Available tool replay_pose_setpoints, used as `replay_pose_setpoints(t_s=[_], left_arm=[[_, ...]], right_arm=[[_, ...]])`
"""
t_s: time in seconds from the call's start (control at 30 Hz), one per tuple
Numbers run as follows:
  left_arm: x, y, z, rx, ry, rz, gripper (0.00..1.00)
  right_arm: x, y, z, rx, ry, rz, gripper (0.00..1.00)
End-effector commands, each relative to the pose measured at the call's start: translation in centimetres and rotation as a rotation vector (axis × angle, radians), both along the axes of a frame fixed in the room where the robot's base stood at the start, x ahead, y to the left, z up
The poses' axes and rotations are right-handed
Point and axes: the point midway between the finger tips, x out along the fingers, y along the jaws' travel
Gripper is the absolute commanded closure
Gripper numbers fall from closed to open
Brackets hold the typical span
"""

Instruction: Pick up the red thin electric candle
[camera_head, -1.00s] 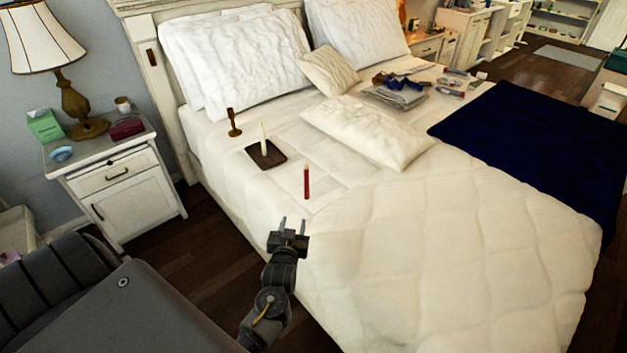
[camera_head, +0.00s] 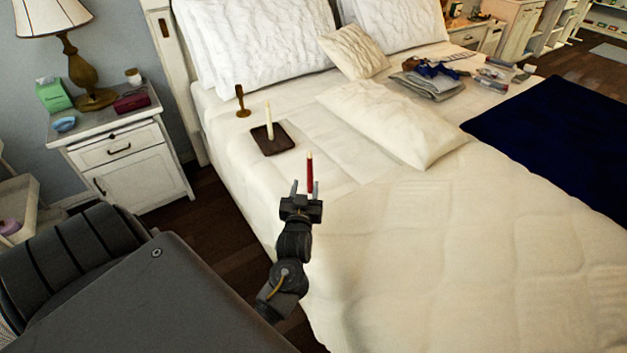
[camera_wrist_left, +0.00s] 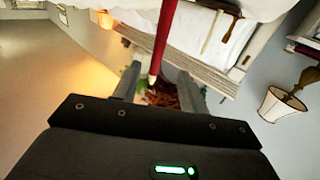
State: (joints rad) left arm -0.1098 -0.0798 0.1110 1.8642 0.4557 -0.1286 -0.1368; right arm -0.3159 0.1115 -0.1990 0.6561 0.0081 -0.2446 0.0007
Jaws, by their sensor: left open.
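The red thin candle (camera_head: 310,173) stands upright on the white bed, with a pale tip. My left gripper (camera_head: 305,188) is open just in front of it, its fingers pointing toward the candle. In the head view the candle shows between or just behind the fingertips; I cannot tell how deep it is between them. In the left wrist view the candle (camera_wrist_left: 164,40) appears as a red shaft ahead of the open fingers (camera_wrist_left: 160,85), its pale end near the gap between them. My right gripper is not in view.
A white candle (camera_head: 269,122) stands on a dark square tray (camera_head: 283,146), with a brown candlestick (camera_head: 241,101) beyond it. A pillow (camera_head: 390,125) lies to the right. The bed's right front (camera_head: 450,270) is clear. A nightstand (camera_head: 140,172) stands at left.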

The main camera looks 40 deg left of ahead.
Motion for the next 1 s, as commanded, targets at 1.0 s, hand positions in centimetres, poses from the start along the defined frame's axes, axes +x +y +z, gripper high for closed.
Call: replay_pose_setpoints(t_s=[1.0], left_arm=[[8.4, 4.9, -0.4, 0.002, 0.000, -0.004, 0.57]], right_arm=[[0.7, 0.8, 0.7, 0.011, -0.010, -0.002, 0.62]])
